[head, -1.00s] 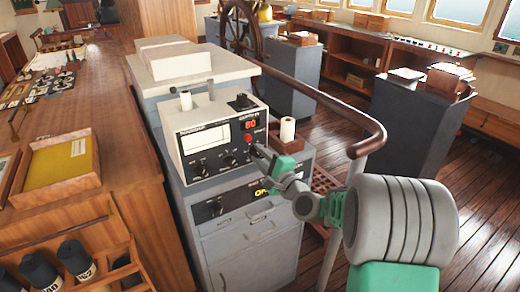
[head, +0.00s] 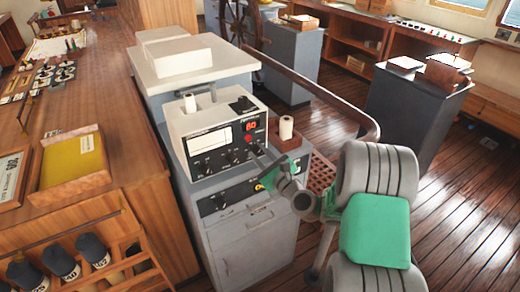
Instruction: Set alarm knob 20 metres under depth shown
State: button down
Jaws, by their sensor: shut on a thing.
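The depth sounder (head: 183,133), a pale box with a dark front panel, stands on the grey cabinet. Its red display (head: 251,127) appears to read 80, though the digits are small. A red button (head: 249,138) sits below it. Dark knobs line the lower panel, with one at left (head: 197,168) and one in the middle (head: 234,157). My gripper (head: 257,151) reaches in from the right and is shut at the lower right of the panel, on what looks like the right-hand knob. My fingers mostly hide that knob, and its scale and setting cannot be read.
A white paper roll (head: 286,127) stands in a brown holder right of the sounder, close to my wrist. A wooden handrail (head: 320,92) runs behind. A wooden counter (head: 120,85) is at left, with bottles (head: 60,262) in a rack. Open floor lies at right.

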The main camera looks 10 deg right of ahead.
jog(key=shift+m+p, duration=0.3)
jog(key=shift+m, duration=0.2)
jog(key=c, duration=1.1)
grip_release()
jog(key=shift+s+d+f, duration=0.1)
jog(key=shift+s+d, duration=0.05)
jog(key=shift+s, duration=0.15)
jog(key=b+v, duration=0.2)
jog(key=v, duration=0.5)
jog(key=shift+s, duration=0.1)
